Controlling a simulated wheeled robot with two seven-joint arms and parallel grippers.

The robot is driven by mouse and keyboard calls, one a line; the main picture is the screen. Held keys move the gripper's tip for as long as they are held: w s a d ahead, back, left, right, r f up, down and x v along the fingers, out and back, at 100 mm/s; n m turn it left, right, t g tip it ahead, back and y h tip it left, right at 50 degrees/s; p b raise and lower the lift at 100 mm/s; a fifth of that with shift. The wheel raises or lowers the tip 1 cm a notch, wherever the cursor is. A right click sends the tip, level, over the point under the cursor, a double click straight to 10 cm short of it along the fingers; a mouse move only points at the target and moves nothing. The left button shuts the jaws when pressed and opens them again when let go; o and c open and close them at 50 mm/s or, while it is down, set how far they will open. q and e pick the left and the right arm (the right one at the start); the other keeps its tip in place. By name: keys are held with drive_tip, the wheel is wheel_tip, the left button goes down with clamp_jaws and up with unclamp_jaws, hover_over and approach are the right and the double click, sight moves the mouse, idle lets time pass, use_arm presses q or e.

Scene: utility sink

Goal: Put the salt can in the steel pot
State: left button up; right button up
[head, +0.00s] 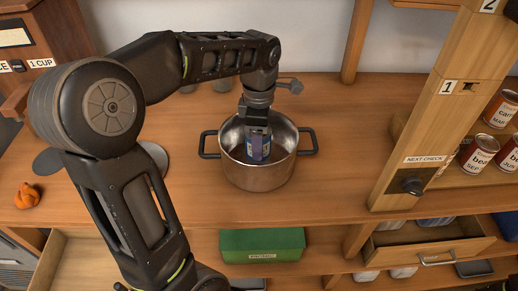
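The steel pot (258,178), with two black side handles, stands on the wooden counter in the middle of the head view. My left arm comes in from the left and arches over, with its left gripper (258,139) pointing down into the pot's mouth. The gripper is around a blue can, the salt can (259,151), and appears shut on it. The can is upright within the pot's rim; I cannot tell whether it touches the pot's bottom. The fingers partly cover the can. My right gripper is not in view.
An orange object (28,195) lies at the counter's left. A wooden post (430,110) and a shelf of labelled cans (478,153) are at the right. A green box (262,244) sits below the counter, left of an open drawer (428,246). The counter right of the pot is clear.

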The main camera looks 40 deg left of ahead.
use_arm(q)
drive_tip(key=shift+f, duration=1.8)
drive_tip(key=shift+f, duration=0.15)
drive_tip(key=o, duration=1.7)
wheel_tip(320, 180, up, 12)
drive_tip(key=shift+r+p, duration=0.15)
drive_tip(key=shift+p, duration=0.2)
